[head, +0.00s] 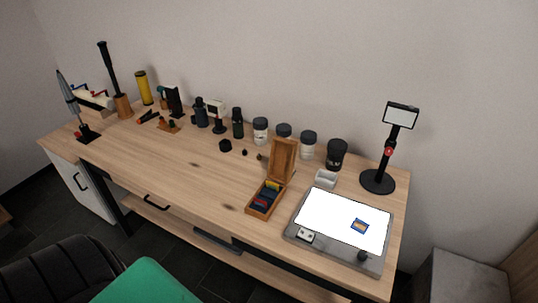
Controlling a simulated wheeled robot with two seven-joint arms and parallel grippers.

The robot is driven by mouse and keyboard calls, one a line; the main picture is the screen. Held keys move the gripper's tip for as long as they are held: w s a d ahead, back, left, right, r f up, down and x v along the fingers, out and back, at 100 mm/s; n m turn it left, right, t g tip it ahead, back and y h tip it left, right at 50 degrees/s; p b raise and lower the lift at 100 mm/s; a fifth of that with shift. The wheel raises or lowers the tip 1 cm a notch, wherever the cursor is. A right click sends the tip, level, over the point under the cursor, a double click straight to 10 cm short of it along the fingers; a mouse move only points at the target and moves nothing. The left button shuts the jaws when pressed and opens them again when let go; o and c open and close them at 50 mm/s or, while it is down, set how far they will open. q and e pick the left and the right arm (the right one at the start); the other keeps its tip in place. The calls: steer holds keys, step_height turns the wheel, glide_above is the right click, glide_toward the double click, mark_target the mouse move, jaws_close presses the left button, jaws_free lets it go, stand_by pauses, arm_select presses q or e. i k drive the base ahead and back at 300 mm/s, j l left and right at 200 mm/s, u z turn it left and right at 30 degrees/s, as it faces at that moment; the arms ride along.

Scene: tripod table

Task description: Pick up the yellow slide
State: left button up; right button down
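A wooden slide box (263,211) stands open on the table, its lid raised at the back. Several coloured slides sit in it: a small yellow one (272,186) at the far end, with dark, blue and red ones nearer. Another small slide, blue-edged with an orange-yellow middle (360,226), lies flat on the bright light pad (325,214) at the right. Neither of my grippers is in view.
A small white tray (326,179) and a black stand with a tilted panel (378,181) are behind the pad. Bottles and jars (260,131) line the back. The table's (180,170) front middle is clear. A green surface (145,284) is below in front.

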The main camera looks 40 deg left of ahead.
mark_target(275, 187)
steer(key=u, duration=1.1)
